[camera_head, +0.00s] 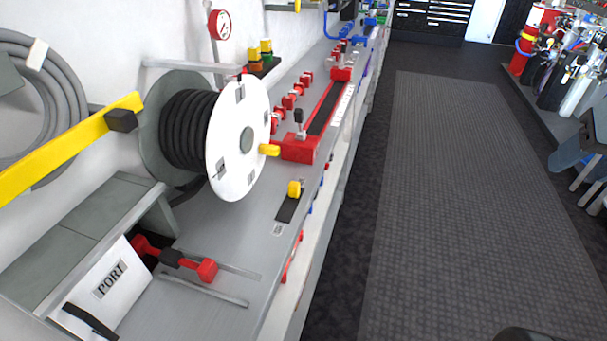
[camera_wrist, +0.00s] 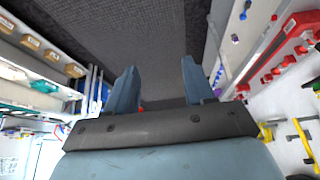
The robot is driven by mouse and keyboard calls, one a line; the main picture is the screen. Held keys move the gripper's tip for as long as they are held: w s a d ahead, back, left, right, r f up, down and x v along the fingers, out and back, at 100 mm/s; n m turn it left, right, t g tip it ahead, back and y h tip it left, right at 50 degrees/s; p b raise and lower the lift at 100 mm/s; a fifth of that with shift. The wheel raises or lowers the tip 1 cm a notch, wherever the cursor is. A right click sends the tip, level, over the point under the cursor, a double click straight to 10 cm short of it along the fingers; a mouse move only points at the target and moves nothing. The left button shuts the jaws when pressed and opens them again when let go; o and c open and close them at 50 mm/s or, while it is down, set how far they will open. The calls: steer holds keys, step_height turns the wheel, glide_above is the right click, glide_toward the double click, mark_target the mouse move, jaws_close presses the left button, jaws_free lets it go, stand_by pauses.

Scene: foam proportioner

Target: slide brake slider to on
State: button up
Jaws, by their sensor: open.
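A yellow knob (camera_head: 294,188) stands in a short dark slot (camera_head: 288,208) on the grey bench, just right of the hose reel; it looks like the brake slider. It sits near the far end of the slot. A small label (camera_head: 278,229) lies at the slot's near end, too small to read. My gripper (camera_wrist: 158,78) shows in the wrist view with its two blue-grey fingers apart and nothing between them. It points over the dark floor, away from the knob. I cannot make out the gripper in the head view.
The white-flanged reel (camera_head: 238,140) with black hose stands left of the knob, with a yellow handle (camera_head: 269,150) jutting out. A red-ended slider track (camera_head: 322,110) lies beyond. A red-handled bar (camera_head: 175,258) is nearer. The floor mat (camera_head: 455,190) is clear.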

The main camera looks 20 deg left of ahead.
steer(key=w+a+f+n+g, duration=0.1)
steer(key=w+a+f+n, duration=0.2)
steer(key=w+a+n, duration=0.35)
steer(key=n+g+y, duration=0.5)
steer(key=n, duration=0.7)
glide_toward(295, 184)
steer(key=shift+x, duration=5.25)
steer(key=shift+r, duration=0.1)
jaws_close()
